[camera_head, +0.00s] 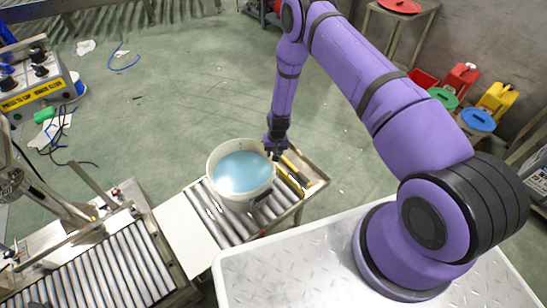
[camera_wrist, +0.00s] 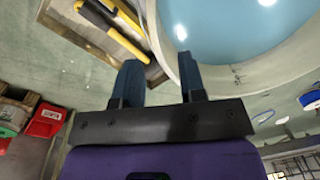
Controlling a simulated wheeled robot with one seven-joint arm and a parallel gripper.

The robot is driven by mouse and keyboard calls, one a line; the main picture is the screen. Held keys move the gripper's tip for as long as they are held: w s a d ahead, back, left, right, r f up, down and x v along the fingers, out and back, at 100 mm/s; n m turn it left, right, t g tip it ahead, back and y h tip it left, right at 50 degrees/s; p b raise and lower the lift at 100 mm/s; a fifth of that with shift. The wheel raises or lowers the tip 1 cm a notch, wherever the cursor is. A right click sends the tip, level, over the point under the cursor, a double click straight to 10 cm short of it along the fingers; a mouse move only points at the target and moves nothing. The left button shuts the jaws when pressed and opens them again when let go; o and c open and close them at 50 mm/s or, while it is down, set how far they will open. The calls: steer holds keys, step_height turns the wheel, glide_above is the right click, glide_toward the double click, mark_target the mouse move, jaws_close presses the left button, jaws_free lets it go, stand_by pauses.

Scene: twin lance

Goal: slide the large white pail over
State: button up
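The large white pail (camera_head: 228,199) stands upright on a short roller conveyor (camera_head: 207,216), with a light blue surface inside it. My gripper (camera_head: 273,148) points down at the pail's far right rim in the head view. In the wrist view my gripper (camera_wrist: 160,72) is open, its two dark fingers apart. The pail's rim (camera_wrist: 154,30) runs between the fingers in the picture, the right finger overlapping the pail and the left one outside it. I cannot tell whether either finger touches the wall. The pail's far right rim is partly hidden by the gripper in the head view.
Yellow-and-black tools (camera_head: 290,178) lie right of the pail on the conveyor's end; they also show in the wrist view (camera_wrist: 112,28). A white plate (camera_head: 184,232) joins a longer roller conveyor (camera_head: 105,268) at left. Red, yellow, green and blue containers (camera_head: 480,119) stand far right. The green floor behind is mostly clear.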

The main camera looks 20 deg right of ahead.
step_height(320, 180, up, 6)
steer(key=shift+d, duration=0.25)
stand_by(0.5)
